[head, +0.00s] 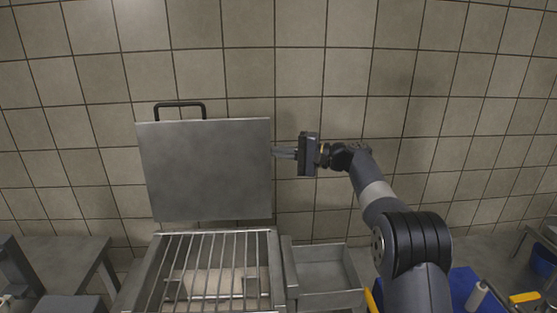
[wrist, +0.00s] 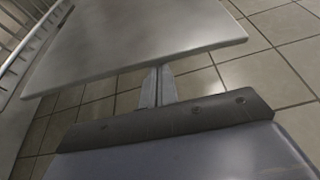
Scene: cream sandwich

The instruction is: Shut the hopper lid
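The hopper lid (head: 207,170) is a flat grey metal plate standing open, nearly upright, above the back of the hopper (head: 154,277). A black handle (head: 180,105) sits on its top edge. The hopper's opening is uncovered and shows a grille of metal bars (head: 212,262). My gripper (head: 274,152) is at the lid's right edge, a little above mid-height, pointing left. Its two fingers lie together with nothing between them. In the wrist view, the fingertips (wrist: 158,72) reach the edge of the lid (wrist: 150,35). I cannot tell whether they touch it or lie behind it.
A shallow metal tray (head: 325,275) adjoins the hopper on the right. A grey table (head: 65,255) stands at the left. A tiled wall (head: 330,60) is behind the lid. Blue and yellow items (head: 523,297) lie at the lower right. Space above the grille is clear.

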